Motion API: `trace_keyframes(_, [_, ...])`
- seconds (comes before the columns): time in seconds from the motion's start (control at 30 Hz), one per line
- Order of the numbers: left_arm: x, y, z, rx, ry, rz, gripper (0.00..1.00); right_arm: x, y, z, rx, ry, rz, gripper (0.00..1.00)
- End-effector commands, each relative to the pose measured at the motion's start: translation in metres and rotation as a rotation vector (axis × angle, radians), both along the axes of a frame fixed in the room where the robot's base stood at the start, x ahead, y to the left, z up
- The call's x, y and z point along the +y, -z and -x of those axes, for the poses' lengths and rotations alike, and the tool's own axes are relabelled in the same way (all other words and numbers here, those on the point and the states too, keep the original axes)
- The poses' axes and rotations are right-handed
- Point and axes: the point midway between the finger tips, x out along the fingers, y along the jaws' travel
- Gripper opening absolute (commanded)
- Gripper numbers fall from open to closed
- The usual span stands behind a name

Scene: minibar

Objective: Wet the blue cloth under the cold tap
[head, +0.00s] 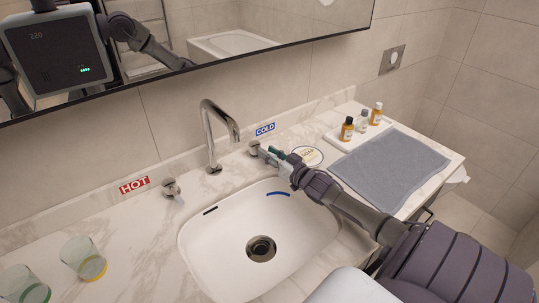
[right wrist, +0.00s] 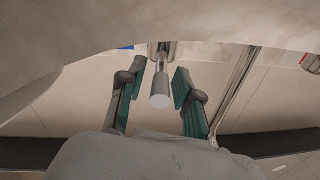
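A grey-blue cloth (head: 390,170) lies flat on the counter right of the sink (head: 318,240). The tap spout (head: 209,130) curves over the sink, and I see no water coming from it. The cold tap handle (head: 254,147) stands by the blue COLD label (head: 265,129); its round end also shows in the right wrist view (right wrist: 160,97). My right gripper (head: 270,155) is at the cold handle. In the right wrist view its two fingers (right wrist: 160,78) are apart, one on each side of the handle, with gaps. My left gripper is not in view.
The hot handle (head: 172,188) is left of the spout by a red HOT label (head: 134,185). Two glasses (head: 84,258) stand at the front left. A white tray (head: 346,139) with small bottles sits behind the cloth. A round soap dish (head: 308,156) is beside my right gripper.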

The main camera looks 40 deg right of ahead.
Motion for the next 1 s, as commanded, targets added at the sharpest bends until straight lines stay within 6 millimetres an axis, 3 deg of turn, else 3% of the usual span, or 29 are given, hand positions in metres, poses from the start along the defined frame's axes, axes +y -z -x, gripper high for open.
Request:
trace_keyframes(0.3, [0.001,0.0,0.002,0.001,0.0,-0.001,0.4,0.0,0.001,0.001,0.001,0.0,0.0,0.4])
trace_keyframes(0.43, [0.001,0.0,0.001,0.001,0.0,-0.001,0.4,0.001,0.002,0.011,0.003,-0.001,-0.001,0.4])
trace_keyframes(0.8, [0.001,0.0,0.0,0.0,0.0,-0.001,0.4,0.002,0.003,0.082,0.005,-0.001,-0.002,0.4])
trace_keyframes(1.0, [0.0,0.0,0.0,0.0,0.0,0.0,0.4,0.002,0.002,0.111,0.003,-0.001,0.0,0.4])
